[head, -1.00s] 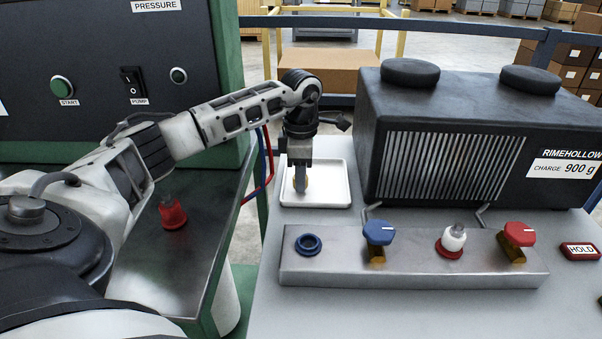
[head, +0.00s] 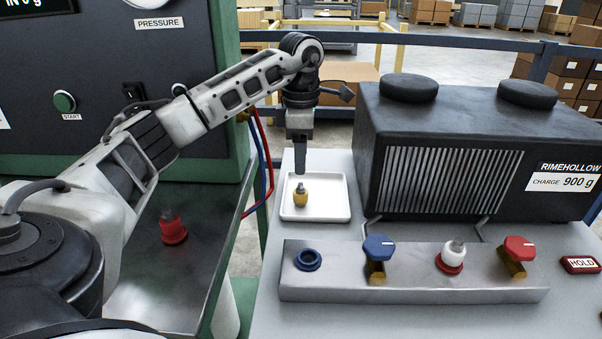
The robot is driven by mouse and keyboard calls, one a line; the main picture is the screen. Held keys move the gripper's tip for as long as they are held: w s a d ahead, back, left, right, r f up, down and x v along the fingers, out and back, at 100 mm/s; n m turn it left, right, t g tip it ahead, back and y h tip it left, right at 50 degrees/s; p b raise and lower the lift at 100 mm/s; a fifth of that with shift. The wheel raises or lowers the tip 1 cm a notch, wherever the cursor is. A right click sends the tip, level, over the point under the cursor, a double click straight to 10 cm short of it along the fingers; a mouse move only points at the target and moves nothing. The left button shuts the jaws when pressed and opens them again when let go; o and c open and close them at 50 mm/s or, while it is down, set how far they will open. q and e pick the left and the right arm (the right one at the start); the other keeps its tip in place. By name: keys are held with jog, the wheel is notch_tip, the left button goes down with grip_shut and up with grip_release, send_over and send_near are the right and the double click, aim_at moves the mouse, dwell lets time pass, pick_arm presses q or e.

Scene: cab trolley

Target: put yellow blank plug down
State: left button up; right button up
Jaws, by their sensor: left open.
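The yellow blank plug (head: 301,197) stands upright in the white square tray (head: 316,215), left of the tray's middle. My left gripper (head: 300,172) is open and empty just above the plug, pointing down, with its fingers seen nearly edge-on. A small gap seems to show between the fingertips and the plug's top. My right gripper is not in view.
A metal manifold (head: 410,278) carries a blue open port (head: 308,260), a blue valve (head: 378,247), a white plug (head: 455,249) in a red port and a red valve (head: 518,248). The black Rimehollow unit (head: 450,160) stands behind. A red plug (head: 173,229) is on the left bench.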

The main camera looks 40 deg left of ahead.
pick_arm(q)
jog(key=shift+r, duration=1.55)
